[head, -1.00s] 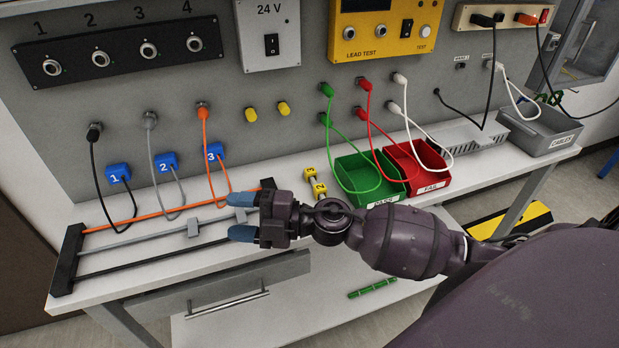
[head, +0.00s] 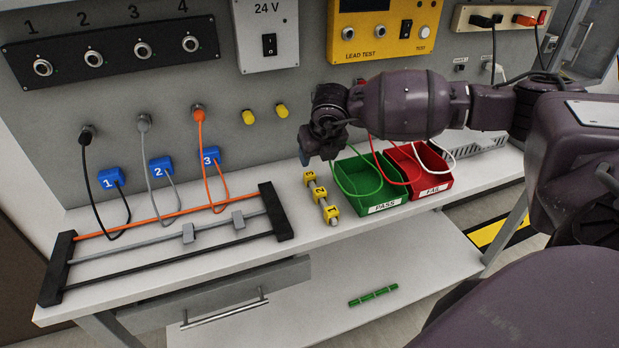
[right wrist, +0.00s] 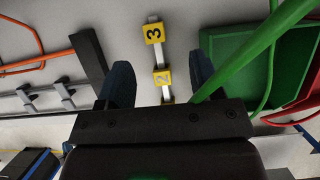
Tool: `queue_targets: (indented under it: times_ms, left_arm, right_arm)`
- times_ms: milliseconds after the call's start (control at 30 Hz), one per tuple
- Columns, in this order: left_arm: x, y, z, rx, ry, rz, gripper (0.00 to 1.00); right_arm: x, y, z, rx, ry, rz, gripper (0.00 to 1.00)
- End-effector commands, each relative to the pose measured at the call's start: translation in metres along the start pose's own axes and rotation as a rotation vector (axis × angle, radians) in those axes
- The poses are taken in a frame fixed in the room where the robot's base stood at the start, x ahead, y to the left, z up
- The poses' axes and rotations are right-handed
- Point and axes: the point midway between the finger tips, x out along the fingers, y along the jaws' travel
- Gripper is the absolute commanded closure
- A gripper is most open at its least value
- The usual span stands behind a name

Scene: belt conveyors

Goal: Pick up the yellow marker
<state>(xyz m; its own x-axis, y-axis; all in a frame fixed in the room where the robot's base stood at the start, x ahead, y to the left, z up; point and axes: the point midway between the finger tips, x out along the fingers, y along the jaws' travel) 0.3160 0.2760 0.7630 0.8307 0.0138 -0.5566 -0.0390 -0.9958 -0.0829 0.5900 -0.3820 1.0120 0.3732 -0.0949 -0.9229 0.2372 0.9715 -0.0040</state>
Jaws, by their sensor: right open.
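Several yellow markers sit in a row on a slim pale rail on the bench. The far marker, numbered 3 (head: 310,177), also shows in the right wrist view (right wrist: 154,33). The middle marker, numbered 2 (head: 319,193), also shows there (right wrist: 161,77). The near marker (head: 331,212) is mostly hidden by the gripper body in the wrist view. My right gripper (head: 319,157) points down above the far end of the row. My left gripper is out of view.
A green PASS bin (head: 376,192) and red FAIL bin (head: 432,180) stand right of the markers. A green cable (right wrist: 250,55) passes close by the right finger. A cable rack (head: 278,212) stands left. Blue markers (head: 161,168) hang on cables.

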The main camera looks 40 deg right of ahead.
Motion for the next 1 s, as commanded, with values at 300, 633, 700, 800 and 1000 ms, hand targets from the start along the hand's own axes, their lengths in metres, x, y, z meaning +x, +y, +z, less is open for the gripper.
queue_targets:
  times_ms: [300,633,700,800,1000]
  left_arm:
    - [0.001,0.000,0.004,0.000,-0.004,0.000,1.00]
    - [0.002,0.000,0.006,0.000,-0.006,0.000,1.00]
    - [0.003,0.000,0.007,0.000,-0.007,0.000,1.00]
    - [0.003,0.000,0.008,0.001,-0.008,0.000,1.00]
    - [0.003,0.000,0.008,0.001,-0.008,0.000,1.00]
  right_arm:
    - [0.034,0.002,-0.001,-0.002,0.002,0.003,0.40]
    - [0.070,0.009,-0.001,-0.002,0.003,0.004,0.40]
    - [0.078,0.009,-0.002,-0.001,0.003,0.004,0.40]
    - [0.085,0.009,-0.001,-0.001,0.003,0.004,0.40]
    - [0.087,0.009,-0.001,-0.001,0.003,0.005,0.40]
